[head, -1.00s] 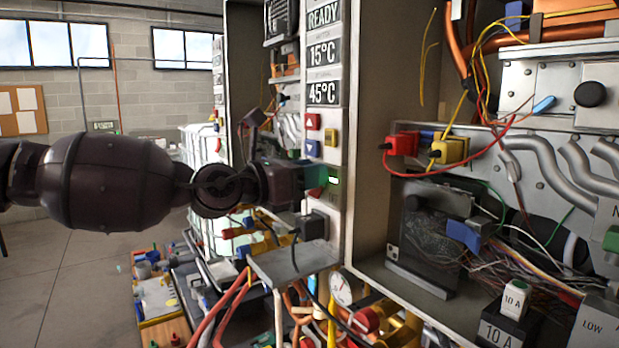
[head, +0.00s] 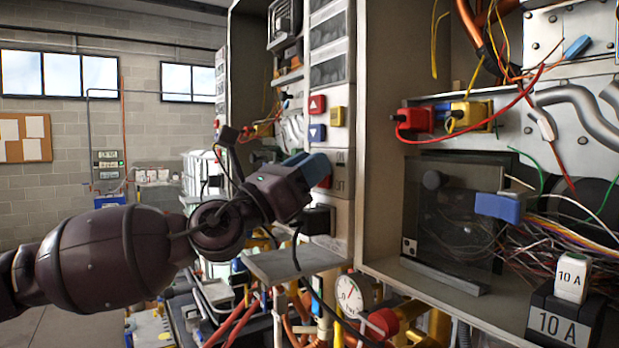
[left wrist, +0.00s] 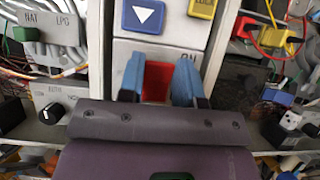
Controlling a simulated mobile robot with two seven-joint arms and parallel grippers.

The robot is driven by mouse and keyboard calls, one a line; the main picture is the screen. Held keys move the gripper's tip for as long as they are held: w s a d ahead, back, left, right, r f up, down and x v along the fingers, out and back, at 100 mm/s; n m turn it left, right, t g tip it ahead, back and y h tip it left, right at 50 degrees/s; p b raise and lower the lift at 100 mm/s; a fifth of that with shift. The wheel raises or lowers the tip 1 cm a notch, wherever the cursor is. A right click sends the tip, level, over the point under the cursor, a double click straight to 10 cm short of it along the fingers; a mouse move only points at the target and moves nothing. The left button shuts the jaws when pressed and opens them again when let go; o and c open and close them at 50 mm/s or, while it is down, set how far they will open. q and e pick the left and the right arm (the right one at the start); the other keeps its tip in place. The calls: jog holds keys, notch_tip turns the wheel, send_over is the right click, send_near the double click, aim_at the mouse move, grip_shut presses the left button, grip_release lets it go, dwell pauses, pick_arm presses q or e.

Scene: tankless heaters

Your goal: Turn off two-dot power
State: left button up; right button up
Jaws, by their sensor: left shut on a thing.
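The heater's control panel (head: 341,172) is a tall pale strip with dark display windows (head: 328,68) at its top. My left gripper (head: 312,170) is at the panel below the blue down-arrow button (head: 317,132). Its blue fingertips are shut on a red power switch (head: 326,182). In the left wrist view, the red switch (left wrist: 157,82) sits between both blue fingers, beside a partly hidden "ON" label (left wrist: 187,57). My right gripper is not in view.
A red up-arrow button (head: 317,104) and a yellow button (head: 337,116) are above the gripper. A small metal shelf (head: 292,263) and a gauge (head: 350,294) are below. An open cabinet with wires and a 10 A breaker (head: 564,318) stands to the right.

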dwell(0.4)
pick_arm(q)
jog(key=o, duration=0.9)
jog(key=shift+s+a+f, duration=0.2)
jog(key=shift+a+f, duration=0.2)
jog(key=shift+a, duration=0.05)
jog(key=b+v, duration=0.1)
jog(key=v, duration=0.7)
jog(key=shift+s+a+f, duration=0.1)
jog(key=shift+a+f, duration=0.1)
jog(key=shift+f, duration=0.1)
jog(key=shift+s+a+f, duration=0.15)
jog(key=shift+s+a, duration=0.15)
jog(key=shift+a, duration=0.05)
